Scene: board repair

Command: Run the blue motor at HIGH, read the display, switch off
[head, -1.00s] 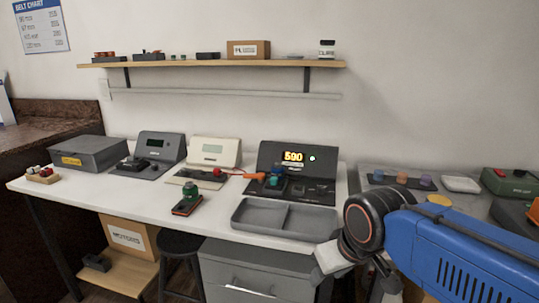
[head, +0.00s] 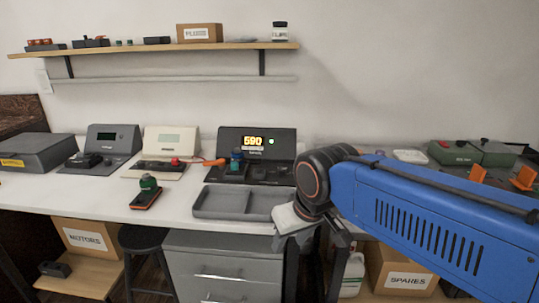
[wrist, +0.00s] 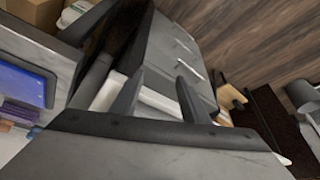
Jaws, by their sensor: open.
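The blue motor (head: 236,160) sits upright on the dark tester (head: 262,172) at the back of the white table. The tester's display (head: 253,140) is lit yellow and reads 590, with smaller unreadable text below. A small round light (head: 271,141) glows beside the number. The HIGH setting cannot be made out at this size. My gripper (wrist: 158,95) shows two parted fingers with nothing between them in the wrist view. It points down by the table's front edge, right of and nearer than the tester. My wrist partly hides it in the head view.
A grey two-part tray (head: 238,215) lies in front of the tester. A cream device (head: 171,140) and a grey device (head: 113,138) stand further left. A grey drawer unit (head: 222,240) is below.

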